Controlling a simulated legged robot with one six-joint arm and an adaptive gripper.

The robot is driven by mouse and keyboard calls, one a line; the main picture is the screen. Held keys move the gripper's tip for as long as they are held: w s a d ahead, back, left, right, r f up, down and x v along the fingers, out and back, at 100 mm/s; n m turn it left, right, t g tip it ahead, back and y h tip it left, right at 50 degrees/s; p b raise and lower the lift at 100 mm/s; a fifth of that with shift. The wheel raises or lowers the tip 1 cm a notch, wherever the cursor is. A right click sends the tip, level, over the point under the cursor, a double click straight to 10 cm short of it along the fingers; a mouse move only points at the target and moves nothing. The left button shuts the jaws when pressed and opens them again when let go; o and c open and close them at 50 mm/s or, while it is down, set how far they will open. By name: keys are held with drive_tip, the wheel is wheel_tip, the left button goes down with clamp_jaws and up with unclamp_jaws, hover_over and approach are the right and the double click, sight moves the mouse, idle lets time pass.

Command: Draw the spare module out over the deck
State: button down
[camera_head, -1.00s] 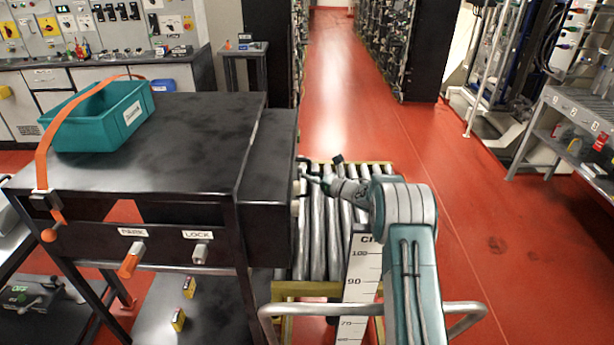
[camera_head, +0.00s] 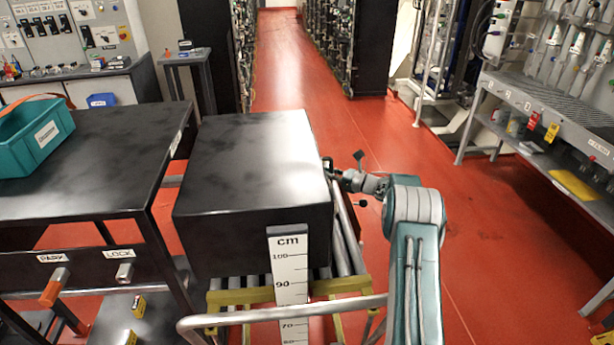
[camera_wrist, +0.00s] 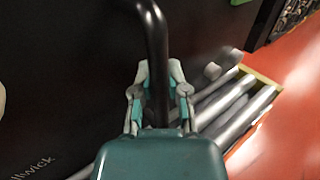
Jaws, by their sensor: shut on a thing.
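The spare module (camera_head: 250,170) is a large black box. In the head view it sits over the roller deck (camera_head: 345,240), beside the dark table on its left. A strip of bare rollers shows along its right side. My gripper (camera_head: 333,172) is at the module's right face. In the wrist view, my gripper (camera_wrist: 160,88) is shut on a black bar handle (camera_wrist: 156,50) in front of the module's dark face (camera_wrist: 70,75). The handle is mostly hidden in the head view.
The dark table (camera_head: 90,160) carries a teal bin (camera_head: 30,140) and has PARK and LOCK handles (camera_head: 124,273) on its front. A cm scale board (camera_head: 288,270) stands at the deck's near side. Open red floor (camera_head: 480,220) lies to the right.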

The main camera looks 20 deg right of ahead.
drive_tip(key=shift+s+d+f+n+g+y, duration=0.1)
drive_tip(key=shift+s+d+n+g+y, duration=0.1)
drive_tip(key=shift+d, duration=0.3)
drive_tip(key=shift+s+d+f+n+g+y, duration=0.1)
drive_tip(key=shift+s+d+y, duration=0.1)
drive_tip(key=shift+d, duration=0.25)
drive_tip(key=shift+s+d, duration=0.1)
drive_tip(key=shift+d, duration=0.2)
drive_tip(key=c, duration=0.6)
unclamp_jaws()
drive_tip(key=shift+s+d, duration=0.1)
drive_tip(key=shift+d, duration=0.05)
drive_tip(key=shift+c, duration=0.2)
drive_tip(key=shift+r, duration=0.1)
drive_tip(key=shift+d, duration=0.1)
drive_tip(key=v, duration=1.2)
